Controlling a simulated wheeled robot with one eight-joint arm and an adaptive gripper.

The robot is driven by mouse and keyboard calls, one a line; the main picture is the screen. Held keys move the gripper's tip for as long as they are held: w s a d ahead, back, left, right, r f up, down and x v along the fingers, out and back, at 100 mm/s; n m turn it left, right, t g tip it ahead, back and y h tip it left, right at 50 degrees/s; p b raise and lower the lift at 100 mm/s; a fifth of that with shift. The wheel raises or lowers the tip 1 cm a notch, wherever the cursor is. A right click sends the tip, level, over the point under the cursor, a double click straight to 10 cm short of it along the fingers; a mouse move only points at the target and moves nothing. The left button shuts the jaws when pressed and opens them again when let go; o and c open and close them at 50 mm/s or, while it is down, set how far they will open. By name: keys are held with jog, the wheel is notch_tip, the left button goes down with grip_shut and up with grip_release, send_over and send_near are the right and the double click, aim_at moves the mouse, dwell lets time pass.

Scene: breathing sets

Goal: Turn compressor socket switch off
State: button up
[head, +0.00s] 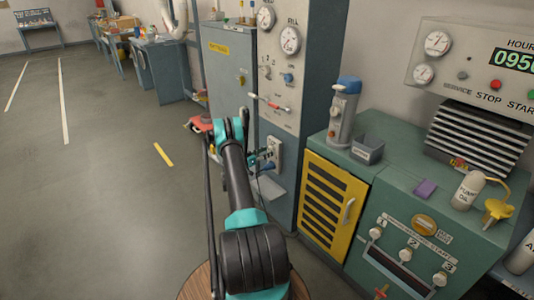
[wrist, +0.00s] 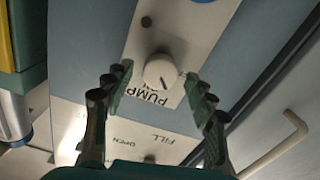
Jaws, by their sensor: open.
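In the wrist view a round white knob (wrist: 160,72) with a dark slot sits on a pale plate above the word PUMP. My gripper (wrist: 163,80) is open, one finger on each side of the knob in the picture; I see no contact. In the head view my gripper (head: 260,158) is low at the front of the tall grey panel, partly hidden by my arm. A pale socket box (head: 275,148) with a blue plug (head: 268,168) is beside it. I cannot tell which part is the compressor socket's switch.
The panel carries gauges (head: 290,40) and a red-ended lever (head: 268,102). A yellow louvred door (head: 331,200) and green bench (head: 400,172) stand at the right. In the wrist view a pale bent rod (wrist: 285,140) is at the right. The floor (head: 80,190) at the left is clear.

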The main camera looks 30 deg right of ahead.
jog(key=shift+d, duration=0.2)
jog(key=c, duration=1.2)
jog(key=shift+o, duration=0.2)
jog(key=shift+n, duration=0.4)
jog(key=n, duration=0.3)
jog(key=shift+n, duration=0.3)
jog(key=shift+s+n, duration=0.1)
jog(key=shift+n, duration=2.2)
jog(key=o, duration=1.2)
jog(key=shift+c, duration=0.2)
